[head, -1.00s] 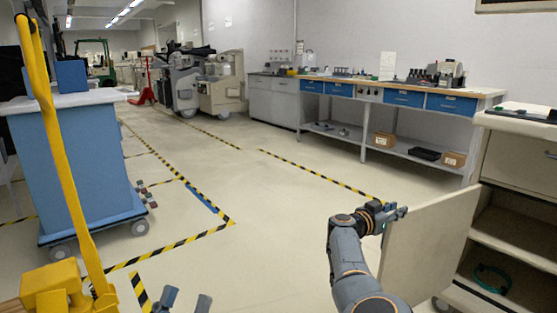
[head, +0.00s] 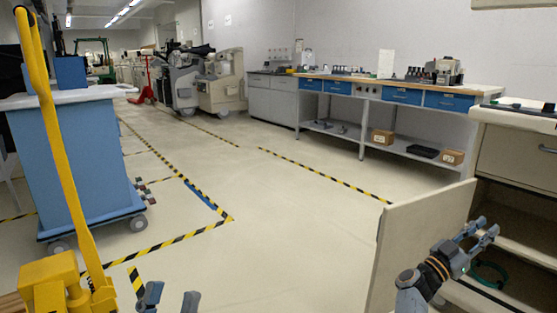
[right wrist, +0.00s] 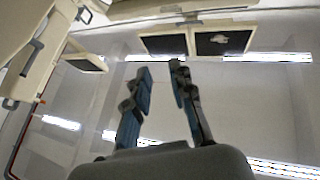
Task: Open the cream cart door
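The cream cart (head: 520,122) stands at the right of the head view. Its door (head: 412,240) stands swung out to the left, and the lower compartment (head: 510,208) is open to view. My right gripper (head: 481,230) is in front of the compartment, to the right of the door panel. Its fingers are apart and empty, and they are also apart in the right wrist view (right wrist: 160,68). I cannot tell whether the right arm touches the door. My left gripper (head: 171,299) shows only its two separated fingertips at the bottom edge, with nothing between them.
A teal coiled item (head: 490,274) lies inside the cart. A yellow-framed piece of equipment (head: 62,283) and a blue cart (head: 78,175) stand at the left. A workbench (head: 385,88) lines the back wall. The middle floor with striped tape is clear.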

